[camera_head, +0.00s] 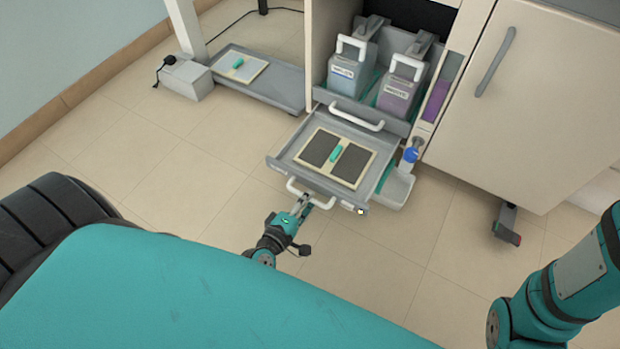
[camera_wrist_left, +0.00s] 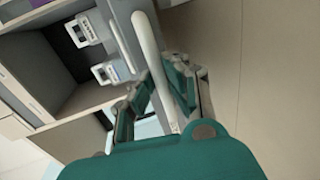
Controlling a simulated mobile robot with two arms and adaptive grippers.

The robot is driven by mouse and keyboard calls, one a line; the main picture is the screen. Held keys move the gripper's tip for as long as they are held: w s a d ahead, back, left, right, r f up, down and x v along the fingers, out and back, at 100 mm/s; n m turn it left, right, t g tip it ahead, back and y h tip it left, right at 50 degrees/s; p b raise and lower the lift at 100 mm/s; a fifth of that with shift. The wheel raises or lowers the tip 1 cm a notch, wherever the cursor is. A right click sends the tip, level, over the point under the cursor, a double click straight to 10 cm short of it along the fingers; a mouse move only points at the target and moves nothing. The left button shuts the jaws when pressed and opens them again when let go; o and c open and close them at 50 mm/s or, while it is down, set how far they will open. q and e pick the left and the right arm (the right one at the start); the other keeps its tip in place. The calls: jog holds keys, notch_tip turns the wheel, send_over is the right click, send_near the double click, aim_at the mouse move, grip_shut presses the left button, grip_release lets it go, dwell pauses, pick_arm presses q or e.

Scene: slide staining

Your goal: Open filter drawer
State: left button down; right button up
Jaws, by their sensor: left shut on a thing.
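The filter drawer (camera_head: 285,163) is a grey tray low in the cabinet, pulled out over the floor. A cream-framed filter panel with two dark pads and a teal grip (camera_head: 336,154) lies in it. The drawer's white handle (camera_head: 312,196) is at its front edge. My left gripper (camera_head: 305,203) is shut on this handle. In the left wrist view the white handle (camera_wrist_left: 150,62) runs between the fingers (camera_wrist_left: 160,95). My right gripper is outside the view; only part of my right arm shows at lower right.
Above the drawer, two labelled containers (camera_head: 348,75) (camera_head: 397,95) stand in a tray with its own white handle (camera_head: 356,117). A low shelf (camera_head: 262,90) holds another framed panel. The tiled floor before the drawer is clear.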

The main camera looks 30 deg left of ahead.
pick_arm(q)
jog(key=shift+s, duration=0.1)
jog(key=c, duration=1.3)
grip_release()
jog(key=shift+c, duration=0.2)
